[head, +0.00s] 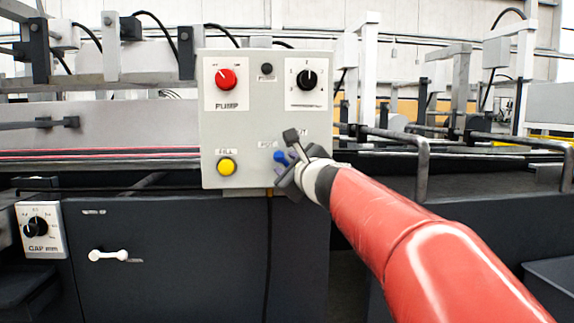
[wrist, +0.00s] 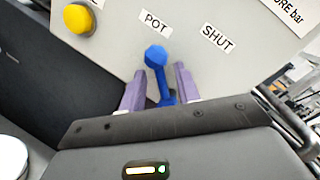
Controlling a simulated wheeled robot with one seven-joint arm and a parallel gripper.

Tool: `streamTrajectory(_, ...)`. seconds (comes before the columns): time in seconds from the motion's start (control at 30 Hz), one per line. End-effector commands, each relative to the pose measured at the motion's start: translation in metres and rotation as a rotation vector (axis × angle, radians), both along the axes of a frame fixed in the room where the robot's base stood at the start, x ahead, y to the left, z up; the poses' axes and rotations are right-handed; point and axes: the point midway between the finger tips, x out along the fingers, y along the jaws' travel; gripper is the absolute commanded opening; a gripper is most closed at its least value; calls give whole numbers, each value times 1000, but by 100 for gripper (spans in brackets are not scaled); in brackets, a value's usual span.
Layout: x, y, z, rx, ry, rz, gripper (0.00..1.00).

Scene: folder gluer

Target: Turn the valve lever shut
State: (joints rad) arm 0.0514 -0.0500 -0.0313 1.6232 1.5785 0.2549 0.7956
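The blue valve lever (wrist: 161,80) is on the grey panel in the wrist view. Its round hub is under the "POT" label (wrist: 156,22), and its handle runs down between my gripper's fingers. The "SHUT" label (wrist: 217,37) is to the upper right of the hub. My gripper (wrist: 160,70) is open, with one purple finger on each side of the handle and visible gaps. In the head view, part of the blue lever (head: 281,156) shows beside my gripper (head: 290,145), which hides the rest of it.
The grey control box (head: 245,120) carries a red pump knob (head: 226,78), a black knob (head: 307,79) and a yellow fill button (head: 227,167). The yellow button also shows close by in the wrist view (wrist: 79,19). A bent metal bar (head: 423,165) is at the right.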

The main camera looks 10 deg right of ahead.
Motion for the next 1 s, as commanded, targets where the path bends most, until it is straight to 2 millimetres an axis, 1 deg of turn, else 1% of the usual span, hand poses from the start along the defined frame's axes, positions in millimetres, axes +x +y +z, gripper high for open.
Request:
streamTrajectory(0.23,1,0,0,-1,0,0,32)
streamTrajectory(0.4,1,0,0,-1,0,0,10)
streamTrajectory(0.47,1,0,0,-1,0,0,2)
streamTrajectory(0.5,1,0,0,-1,0,0,0)
streamTrajectory(0.83,1,0,0,2,0,1,0)
streamTrajectory(1.0,1,-1,-1,37,-5,1,0)
